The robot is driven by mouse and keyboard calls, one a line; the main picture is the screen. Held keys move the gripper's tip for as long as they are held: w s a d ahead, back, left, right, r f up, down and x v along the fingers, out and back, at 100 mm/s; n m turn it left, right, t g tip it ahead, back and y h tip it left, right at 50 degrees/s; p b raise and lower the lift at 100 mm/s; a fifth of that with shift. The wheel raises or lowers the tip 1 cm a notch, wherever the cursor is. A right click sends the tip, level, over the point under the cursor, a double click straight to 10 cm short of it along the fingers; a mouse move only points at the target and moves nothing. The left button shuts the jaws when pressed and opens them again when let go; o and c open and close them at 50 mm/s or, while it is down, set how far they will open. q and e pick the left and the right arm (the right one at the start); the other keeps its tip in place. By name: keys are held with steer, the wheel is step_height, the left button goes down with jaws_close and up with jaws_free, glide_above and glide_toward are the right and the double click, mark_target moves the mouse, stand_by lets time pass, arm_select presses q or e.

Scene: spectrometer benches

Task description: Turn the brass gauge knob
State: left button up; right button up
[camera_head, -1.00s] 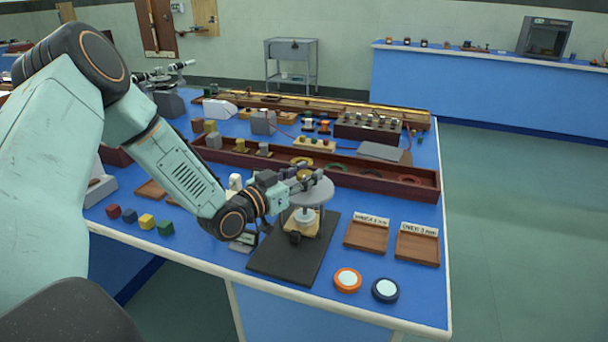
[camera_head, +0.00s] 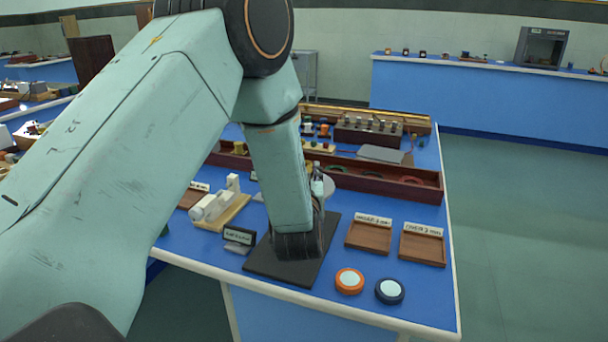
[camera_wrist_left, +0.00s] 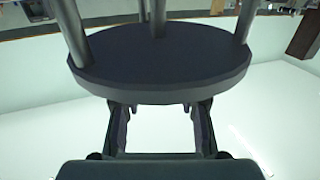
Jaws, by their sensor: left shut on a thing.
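My left gripper shows in the wrist view (camera_wrist_left: 158,108), its two fingers apart and reaching to the near face of a dark round disc (camera_wrist_left: 160,70) with several grey rods on its far side. The fingers are closed about something at that disc; the brass gauge knob itself is hidden, so its turn cannot be seen. In the head view my left forearm hangs down over the black base plate (camera_head: 262,262) and hides the gripper and most of the stand. Only part of a round grey platform (camera_head: 328,183) shows beside the forearm. My right gripper is not in view.
Two brown trays (camera_head: 368,237) (camera_head: 422,249) with labels lie to the right. An orange-ringed button (camera_head: 349,281) and a dark blue one (camera_head: 390,291) sit near the front edge. A small sign (camera_head: 238,236) and a cream device (camera_head: 213,206) stand left of the plate.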

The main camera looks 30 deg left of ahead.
arm_select(q)
steer(key=n+g+y, duration=0.3)
steer(key=n+g+y+p, duration=0.1)
steer(key=n+g+y, duration=0.2)
steer(key=shift+w+d+r+g+y, duration=0.1)
steer(key=shift+w+g+y, duration=0.1)
steer(key=shift+g+y, duration=0.2)
steer(key=n+g+y, duration=0.1)
steer(key=n+g, duration=0.2)
steer(key=shift+g+y, duration=0.3)
steer(key=shift+g, duration=0.1)
steer(key=g, duration=0.1)
steer(key=n+g+b, duration=0.1)
steer(key=n+g, duration=0.1)
steer(key=shift+f+g+y+b, duration=0.25)
steer(key=shift+g+y+b, duration=0.05)
steer(key=shift+g, duration=0.1)
steer(key=shift+r+n+g+b, duration=0.15)
steer(key=shift+n+g+b, duration=1.95)
steer(key=shift+g, duration=0.8)
steer(key=o, duration=1.2)
steer(key=shift+s+a, duration=0.15)
steer(key=shift+a, duration=0.1)
steer(key=shift+d, duration=0.15)
